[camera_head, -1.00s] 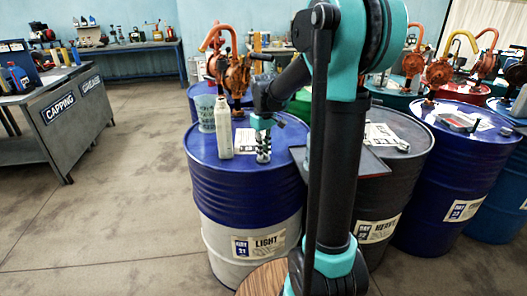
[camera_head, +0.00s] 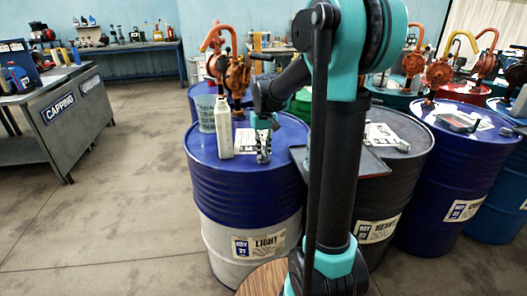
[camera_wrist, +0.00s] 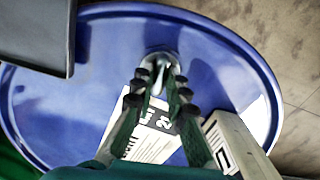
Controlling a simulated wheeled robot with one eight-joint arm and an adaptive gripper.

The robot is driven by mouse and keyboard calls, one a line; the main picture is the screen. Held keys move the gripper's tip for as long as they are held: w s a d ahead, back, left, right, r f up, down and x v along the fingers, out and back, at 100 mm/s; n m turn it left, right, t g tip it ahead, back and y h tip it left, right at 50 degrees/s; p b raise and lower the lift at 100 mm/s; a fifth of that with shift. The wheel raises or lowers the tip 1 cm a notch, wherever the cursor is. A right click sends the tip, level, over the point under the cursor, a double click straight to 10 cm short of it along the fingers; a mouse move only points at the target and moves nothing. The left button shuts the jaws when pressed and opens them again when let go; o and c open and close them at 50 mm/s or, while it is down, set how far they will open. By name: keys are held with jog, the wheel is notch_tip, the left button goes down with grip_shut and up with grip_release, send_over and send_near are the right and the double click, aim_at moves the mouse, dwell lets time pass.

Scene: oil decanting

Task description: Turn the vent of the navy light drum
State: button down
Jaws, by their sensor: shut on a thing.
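The navy light drum (camera_head: 250,190) stands in the middle of the head view with a grey lower band and a "LIGHT" label (camera_head: 258,245). My gripper (camera_head: 264,152) points down at the front right of its lid. In the wrist view my gripper (camera_wrist: 160,78) is shut on the vent, a small metal fitting (camera_wrist: 161,60) on the blue lid (camera_wrist: 100,100). Its fingers hide part of the vent. In the head view the vent is hidden behind the fingers.
A dark tray (camera_head: 345,160) and the dark heavy drum (camera_head: 385,190) are close on the right. Floor at left is clear.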

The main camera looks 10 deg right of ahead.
aim_at(263, 153)
jog(key=c, duration=1.5)
grip_release()
jog(key=shift+c, duration=0.2)
notch_tip(263, 153, up, 12)
jog(key=s+d+f+t, duration=0.2)
jog(key=s+f, duration=0.9)
jog(key=s+d+f+m+t, duration=0.1)
jog(key=s+d+f+t, duration=0.1)
jog(key=s+f, duration=0.9)
jog(key=shift+s, duration=0.15)
